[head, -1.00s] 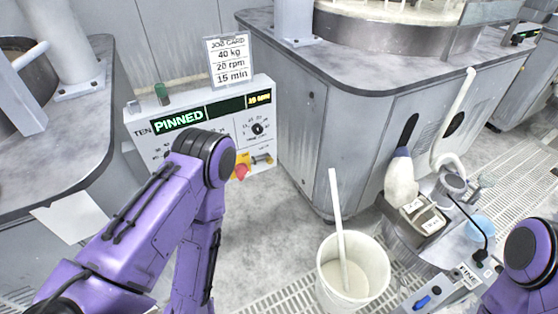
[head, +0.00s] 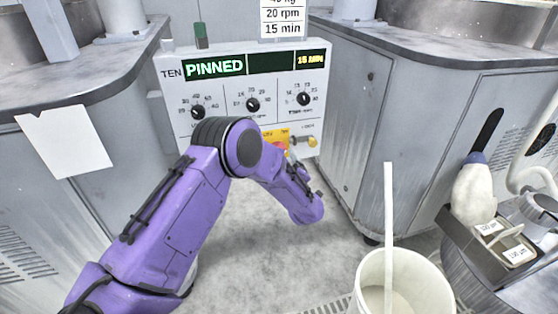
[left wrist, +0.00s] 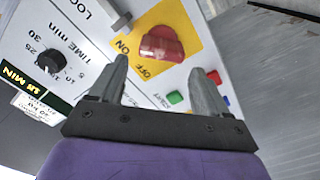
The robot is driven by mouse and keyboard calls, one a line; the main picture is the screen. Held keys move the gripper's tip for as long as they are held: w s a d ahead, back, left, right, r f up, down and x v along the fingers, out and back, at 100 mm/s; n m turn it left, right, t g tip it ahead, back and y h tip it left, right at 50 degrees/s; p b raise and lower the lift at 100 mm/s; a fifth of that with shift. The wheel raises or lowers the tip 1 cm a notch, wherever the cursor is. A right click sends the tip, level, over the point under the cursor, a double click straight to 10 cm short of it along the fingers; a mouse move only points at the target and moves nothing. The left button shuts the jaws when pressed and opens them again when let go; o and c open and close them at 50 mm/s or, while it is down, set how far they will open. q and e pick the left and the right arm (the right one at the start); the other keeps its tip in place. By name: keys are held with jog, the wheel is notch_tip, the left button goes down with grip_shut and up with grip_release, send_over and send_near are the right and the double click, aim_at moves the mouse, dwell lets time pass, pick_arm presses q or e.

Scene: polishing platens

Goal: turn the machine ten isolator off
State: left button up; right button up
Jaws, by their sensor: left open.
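The machine ten panel (head: 178,98) faces me, with a lit "PINNED" display and three black dials. The isolator is a red knob (left wrist: 162,43) on a yellow plate (left wrist: 190,38) marked ON and OFF. Its yellow plate also shows in the head view (head: 275,136), with the knob partly hidden by my arm. I cannot tell which mark the knob points to. My left gripper (left wrist: 160,68) is open and empty, its two fingers pointing at the isolator, with the knob ahead between the fingertips. I cannot make out contact. My right gripper is out of view.
Small green (left wrist: 175,97) and red (left wrist: 214,76) buttons sit beside the isolator, close to one finger. A brass-coloured fitting (head: 312,141) is on the panel's right. A white bucket (head: 410,265) with a stick stands at lower right. Grey cabinets flank the panel.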

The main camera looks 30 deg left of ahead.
pick_arm(q)
jog(key=x, duration=0.6)
jog(key=shift+a+f+b, duration=0.1)
jog(key=shift+b, duration=0.3)
jog(key=c, duration=0.7)
